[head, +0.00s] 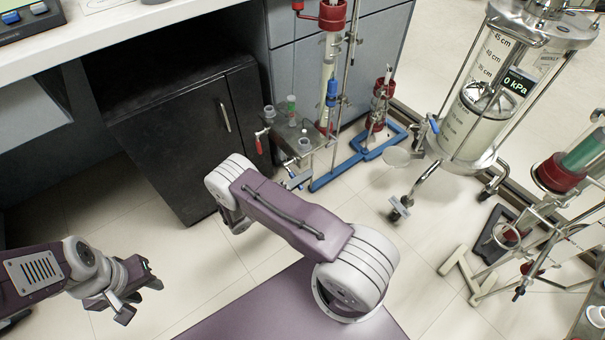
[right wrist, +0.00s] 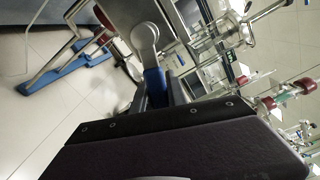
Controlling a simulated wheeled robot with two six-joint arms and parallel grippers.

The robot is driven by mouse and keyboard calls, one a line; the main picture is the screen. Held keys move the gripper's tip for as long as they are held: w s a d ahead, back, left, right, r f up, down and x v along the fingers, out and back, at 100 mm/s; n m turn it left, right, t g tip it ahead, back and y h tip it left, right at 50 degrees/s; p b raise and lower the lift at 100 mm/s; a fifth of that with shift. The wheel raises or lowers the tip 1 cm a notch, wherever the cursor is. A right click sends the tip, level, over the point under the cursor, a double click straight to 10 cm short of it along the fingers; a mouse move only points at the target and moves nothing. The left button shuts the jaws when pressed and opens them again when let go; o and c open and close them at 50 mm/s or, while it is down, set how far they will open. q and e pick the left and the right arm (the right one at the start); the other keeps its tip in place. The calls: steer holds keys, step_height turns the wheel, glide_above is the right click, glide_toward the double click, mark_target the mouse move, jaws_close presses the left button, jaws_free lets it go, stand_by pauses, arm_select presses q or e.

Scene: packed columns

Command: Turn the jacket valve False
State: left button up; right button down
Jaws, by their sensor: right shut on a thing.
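My right gripper (right wrist: 160,98) is shut on a blue lever (right wrist: 155,85) in the right wrist view. The lever hangs from a rounded grey metal valve part (right wrist: 146,38), which I take to be the jacket valve. How far the lever is turned is not clear. In the head view my right arm covers most of that gripper, and the held lever is not clear there. My left gripper (head: 136,294) is open and empty above the floor at the lower left.
A column with red ends (head: 328,62) stands on a blue base (head: 350,165). A small shelf with vials (head: 291,104) and a red-handled valve (head: 259,140) are beside it. A clear pressure column (head: 475,120) stands right, above wheels.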

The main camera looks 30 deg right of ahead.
steer(key=shift+s+r+n+p, duration=0.1)
steer(key=shift+r+n+p, duration=0.45)
steer(key=shift+n, duration=0.45)
steer(key=shift+s+r+n+p, duration=0.1)
steer(key=shift+r+n+p, duration=0.4)
steer(key=shift+n, duration=0.5)
steer(key=shift+r, duration=0.1)
steer(key=c, duration=1.3)
jaws_free()
steer(key=shift+a, duration=0.1)
steer(key=a, duration=0.3)
steer(key=a+p, duration=0.1)
steer(key=a, duration=0.5)
steer(key=shift+s, duration=0.35)
steer(key=shift+d, duration=0.2)
